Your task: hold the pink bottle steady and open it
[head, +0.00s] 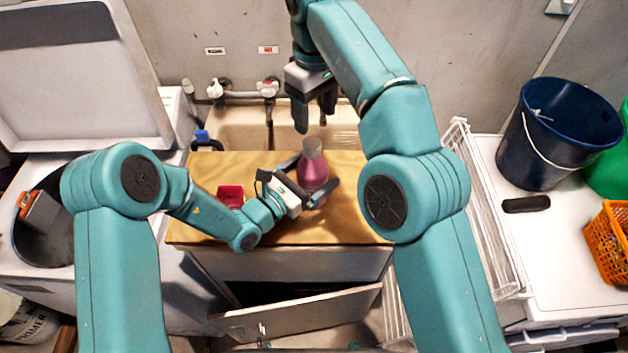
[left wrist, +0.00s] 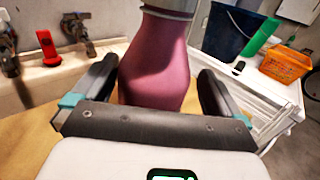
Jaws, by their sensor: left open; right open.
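The pink bottle (head: 313,172) stands upright on the wooden counter, with a grey cap (head: 312,146) on top. My left gripper (head: 318,182) is open, with its fingers on either side of the bottle's body. In the left wrist view the bottle (left wrist: 158,62) fills the space between the fingers of my left gripper (left wrist: 155,90); a gap shows at the right finger, and contact at the left finger is hard to tell. My right gripper (head: 315,112) is open and empty, pointing down above and behind the cap, apart from it.
A small red box (head: 230,196) sits on the wooden counter (head: 290,232) left of the bottle. A sink (head: 240,130) with taps lies behind. A cabinet door (head: 300,315) hangs open in front. A blue bucket (head: 540,150) and orange basket (head: 610,240) stand at the right.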

